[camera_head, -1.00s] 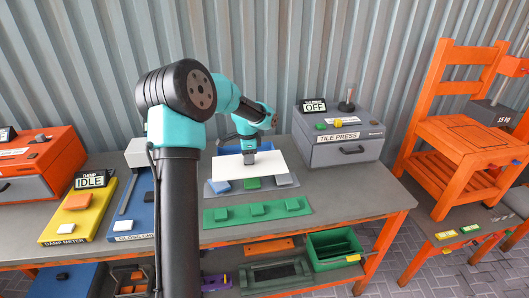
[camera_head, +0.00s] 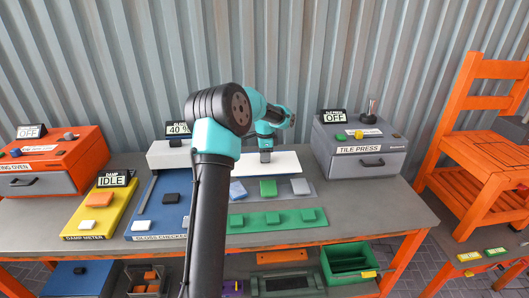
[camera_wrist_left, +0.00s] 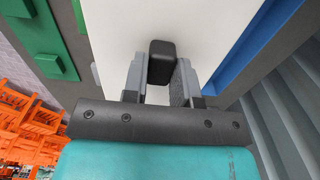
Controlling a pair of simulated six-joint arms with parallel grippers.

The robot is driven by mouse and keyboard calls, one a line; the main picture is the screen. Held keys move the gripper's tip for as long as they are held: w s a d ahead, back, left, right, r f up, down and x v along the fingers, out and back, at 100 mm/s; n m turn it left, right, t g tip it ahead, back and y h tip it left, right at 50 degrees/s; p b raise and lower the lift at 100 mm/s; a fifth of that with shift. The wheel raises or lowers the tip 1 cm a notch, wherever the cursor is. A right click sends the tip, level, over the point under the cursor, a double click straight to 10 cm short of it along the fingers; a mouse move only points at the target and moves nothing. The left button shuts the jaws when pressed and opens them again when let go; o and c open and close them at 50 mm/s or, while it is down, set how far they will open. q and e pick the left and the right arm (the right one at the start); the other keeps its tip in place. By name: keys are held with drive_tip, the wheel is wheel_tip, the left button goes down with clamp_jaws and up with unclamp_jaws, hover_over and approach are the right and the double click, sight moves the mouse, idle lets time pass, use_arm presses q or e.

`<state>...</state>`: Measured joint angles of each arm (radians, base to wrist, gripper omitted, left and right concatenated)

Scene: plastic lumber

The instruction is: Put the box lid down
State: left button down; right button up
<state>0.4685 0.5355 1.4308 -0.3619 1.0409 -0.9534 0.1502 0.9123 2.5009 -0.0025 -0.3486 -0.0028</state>
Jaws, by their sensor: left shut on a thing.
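The box lid is a flat white panel (camera_head: 286,162) with a black knob (camera_wrist_left: 161,62). My left gripper (camera_head: 265,156) is above it at the back of the bench. In the left wrist view its two grey fingers (camera_wrist_left: 160,80) are shut on the knob, and the white lid (camera_wrist_left: 118,28) lies flat beyond them. A blue edge (camera_wrist_left: 236,72), seemingly of the box, shows beside and beneath the lid. In the head view the lid hides the box, so I cannot tell whether the lid touches it. My right gripper is out of view.
In front of the lid, a grey tray (camera_head: 308,178) holds blue, green and grey tiles. A green strip (camera_head: 285,228) with green blocks lies nearer. The tile press (camera_head: 360,147) stands right and the gloss checker (camera_head: 159,205) left. My left arm covers part of the bench.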

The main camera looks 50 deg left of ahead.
use_arm(q)
drive_tip(key=w+a, duration=0.6)
drive_tip(key=a, duration=0.1)
drive_tip(key=shift+w+a+f, duration=0.3)
drive_tip(key=shift+w+f, duration=0.05)
drive_tip(key=shift+f, duration=0.1)
drive_tip(key=shift+f, duration=1.8)
drive_tip(key=shift+f, duration=0.15)
drive_tip(key=c, duration=0.9)
unclamp_jaws()
wheel_tip(320, 180, up, 12)
